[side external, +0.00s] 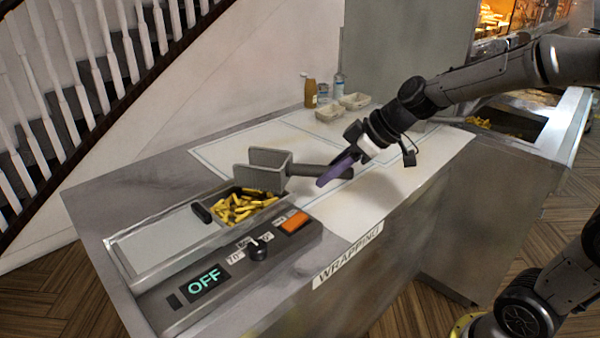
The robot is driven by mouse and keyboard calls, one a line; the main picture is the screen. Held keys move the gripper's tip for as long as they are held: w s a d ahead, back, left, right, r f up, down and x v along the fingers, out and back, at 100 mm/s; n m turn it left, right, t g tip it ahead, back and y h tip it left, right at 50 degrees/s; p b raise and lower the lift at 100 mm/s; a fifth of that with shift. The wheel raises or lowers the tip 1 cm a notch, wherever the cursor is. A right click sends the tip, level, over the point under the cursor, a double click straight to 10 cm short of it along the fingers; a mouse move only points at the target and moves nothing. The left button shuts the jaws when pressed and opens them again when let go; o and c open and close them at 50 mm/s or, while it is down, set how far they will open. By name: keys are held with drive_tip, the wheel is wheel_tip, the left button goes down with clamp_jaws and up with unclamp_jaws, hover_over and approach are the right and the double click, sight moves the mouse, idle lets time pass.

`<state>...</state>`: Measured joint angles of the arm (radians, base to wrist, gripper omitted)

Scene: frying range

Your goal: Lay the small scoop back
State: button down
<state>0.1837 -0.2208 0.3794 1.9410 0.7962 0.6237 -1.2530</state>
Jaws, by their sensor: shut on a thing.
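The small scoop (268,170) is grey, with a square open head and a dark handle that runs right toward my gripper (338,172). My gripper, with purple fingers, is shut on the scoop's handle. The scoop's head is over the far right edge of a bin of chips (238,206) sunk in the counter. I cannot tell whether the head touches the bin or hangs above it. The handle's end is partly hidden by the fingers.
A control panel (208,281) reading OFF, with a knob (257,250) and an orange switch (294,221), lies along the front edge. A white wrapping surface (375,205) is mostly clear. Bottles (311,92) and small trays (354,101) stand at the back. Another chip station (500,128) is at right.

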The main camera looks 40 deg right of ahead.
drive_tip(key=shift+w+d+m, duration=0.15)
drive_tip(key=shift+d+m, duration=0.1)
drive_tip(key=shift+m, duration=0.15)
drive_tip(key=shift+w+d+f+m+t+h, duration=0.15)
drive_tip(key=shift+w+d+f+m+h, duration=0.6)
drive_tip(key=shift+f, duration=1.15)
drive_tip(key=shift+w+d+f+m+t+h, duration=0.2)
drive_tip(key=shift+w+d+f+m+h, duration=0.55)
drive_tip(key=shift+f, duration=1.2)
drive_tip(key=shift+w+d+f+m+t+h, duration=0.15)
drive_tip(key=shift+w+d+f+m+h, duration=0.55)
drive_tip(key=shift+f, duration=1.2)
drive_tip(key=shift+w+f+m, duration=0.2)
drive_tip(key=shift+m, duration=0.1)
drive_tip(key=c, duration=0.5)
unclamp_jaws()
drive_tip(key=shift+s, duration=0.1)
